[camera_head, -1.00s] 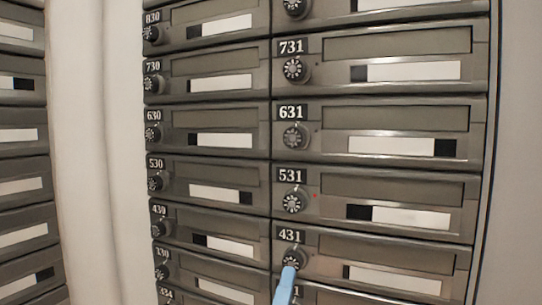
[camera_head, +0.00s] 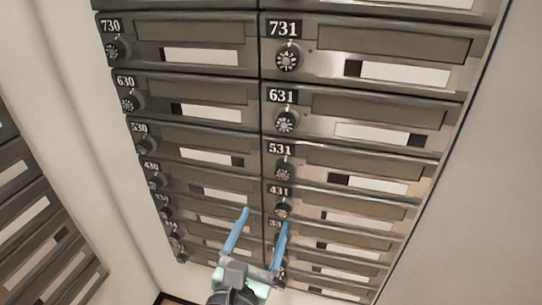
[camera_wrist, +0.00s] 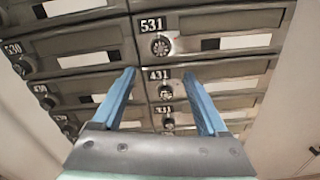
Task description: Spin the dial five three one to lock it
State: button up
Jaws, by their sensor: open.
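The dial of box 531 (camera_head: 284,172) is a round dark knob with white marks, below the 531 number plate. The dial also shows in the wrist view (camera_wrist: 160,46), above and between my fingertips. My gripper (camera_head: 266,217) has two blue fingers, spread apart with nothing between them. In the head view its fingertips are lower than the 531 dial, near the 431 dial. In the wrist view (camera_wrist: 159,73) they point up toward the boxes. I cannot tell how far they are from the fronts.
The 431 dial (camera_head: 281,210) is just below the 531 dial and shows between the fingers in the wrist view. The 631 dial (camera_head: 285,122) is above. A left column of boxes has the 530 dial (camera_head: 144,146). A plain wall lies to the right.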

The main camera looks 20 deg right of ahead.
aim_at(283, 175)
jog(key=x, duration=1.3)
jog(key=shift+s, duration=0.1)
grip_shut()
jog(key=shift+m, duration=0.3)
